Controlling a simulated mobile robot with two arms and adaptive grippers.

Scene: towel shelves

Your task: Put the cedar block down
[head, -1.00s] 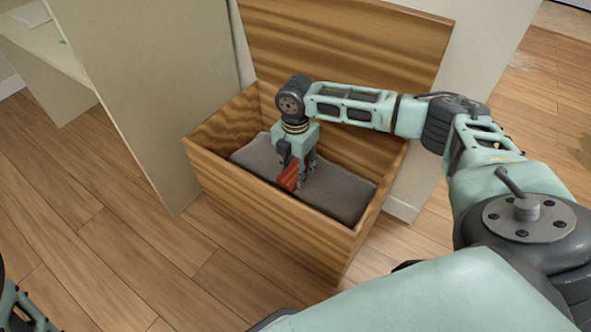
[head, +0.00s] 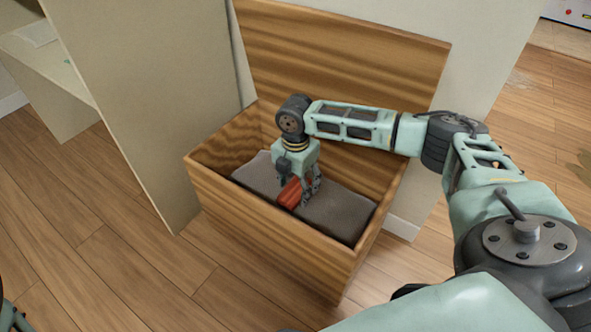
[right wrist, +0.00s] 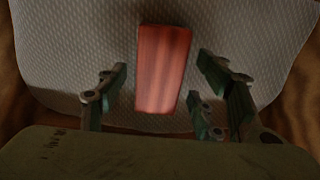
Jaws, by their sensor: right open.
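The cedar block (head: 289,193) is a reddish wooden block on the grey towel (head: 335,205) inside the wooden chest. In the right wrist view the cedar block (right wrist: 163,68) lies between the spread fingers, with gaps on both sides, over the pale textured towel (right wrist: 75,50). My right gripper (head: 300,198) reaches down into the chest and is open around the block; it also shows in the right wrist view (right wrist: 165,100). Part of the block is hidden by the fingers in the head view. Only a sliver of my left arm shows at the lower left edge; its gripper is not visible.
The wooden chest (head: 270,232) has its lid (head: 350,60) raised at the back, and its walls surround the gripper. A beige panel (head: 140,110) stands close to its left. Wood floor (head: 95,235) is clear at front left.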

